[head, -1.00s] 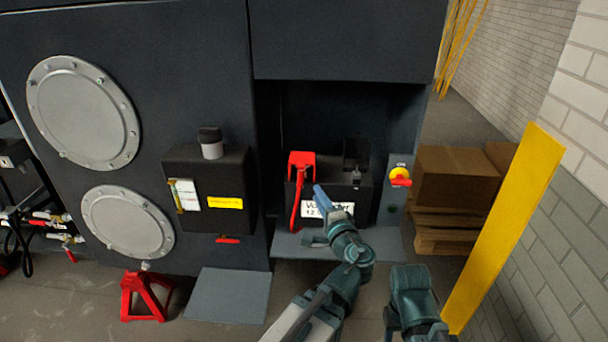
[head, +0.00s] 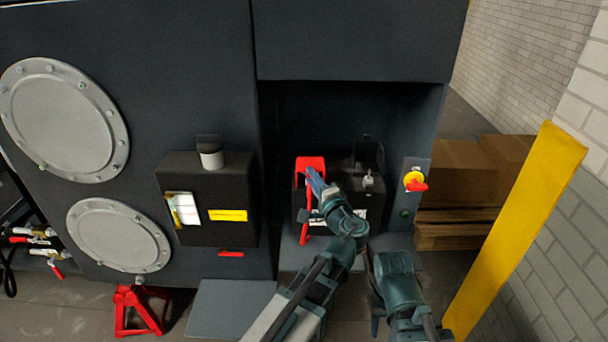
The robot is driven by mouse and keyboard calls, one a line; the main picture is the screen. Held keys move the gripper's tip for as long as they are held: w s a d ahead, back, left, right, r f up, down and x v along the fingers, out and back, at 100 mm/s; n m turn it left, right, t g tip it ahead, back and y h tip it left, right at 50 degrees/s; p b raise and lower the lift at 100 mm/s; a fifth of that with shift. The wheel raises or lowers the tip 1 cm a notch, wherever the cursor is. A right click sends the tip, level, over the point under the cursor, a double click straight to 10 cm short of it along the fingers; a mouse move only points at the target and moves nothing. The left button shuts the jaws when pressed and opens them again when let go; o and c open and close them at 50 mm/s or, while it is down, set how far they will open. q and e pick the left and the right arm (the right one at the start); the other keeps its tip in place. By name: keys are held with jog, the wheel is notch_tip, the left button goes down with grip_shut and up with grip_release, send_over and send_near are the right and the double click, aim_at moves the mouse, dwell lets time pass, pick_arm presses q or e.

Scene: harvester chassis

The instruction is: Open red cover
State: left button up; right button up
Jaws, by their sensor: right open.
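The red cover (head: 311,163) sits on the top left of a black battery box (head: 298,200) inside the recess, with a red cable (head: 304,235) hanging from it. My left gripper (head: 316,182) is at the front right of the red cover, overlapping its lower edge. I cannot tell whether it touches the cover, or whether its jaws are open or shut. The cover looks seated over its post. My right gripper (head: 376,322) is low, in front of the recess, open and away from the cover.
A raised black flap (head: 369,152) and a metal post (head: 368,180) are on the battery's right. A red and yellow switch (head: 415,182) is on the recess's right side. A black box (head: 208,195) projects at left. A yellow post (head: 515,230) and cartons (head: 460,170) stand right.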

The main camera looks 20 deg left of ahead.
pick_arm(q)
grip_shut()
dwell(1.4)
